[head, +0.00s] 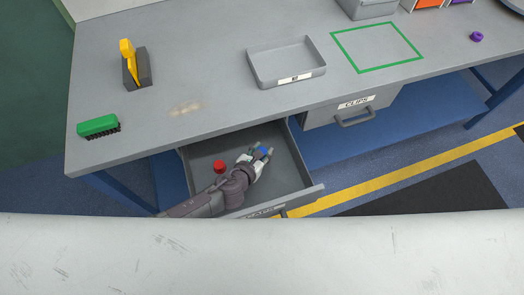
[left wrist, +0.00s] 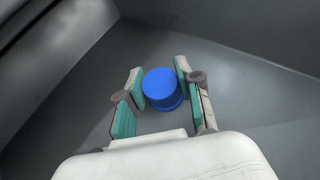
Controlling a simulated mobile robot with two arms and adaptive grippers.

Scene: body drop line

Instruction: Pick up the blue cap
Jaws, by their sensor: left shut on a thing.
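In the head view the blue cap (head: 261,152) shows partly between the fingers of my left gripper (head: 262,154), inside the open drawer (head: 290,178). Whether the cap touches the drawer floor cannot be told. My right gripper is not in view.
A red cap (head: 219,166) lies in the drawer, left of my gripper. On the bench (head: 215,60) are a green brush (head: 98,125), a yellow-handled tool in a dark block (head: 137,68), a grey tray (head: 288,64), a green outlined square (head: 376,47) and a purple ring (head: 477,37). A closed drawer (head: 352,110) sits to the right.

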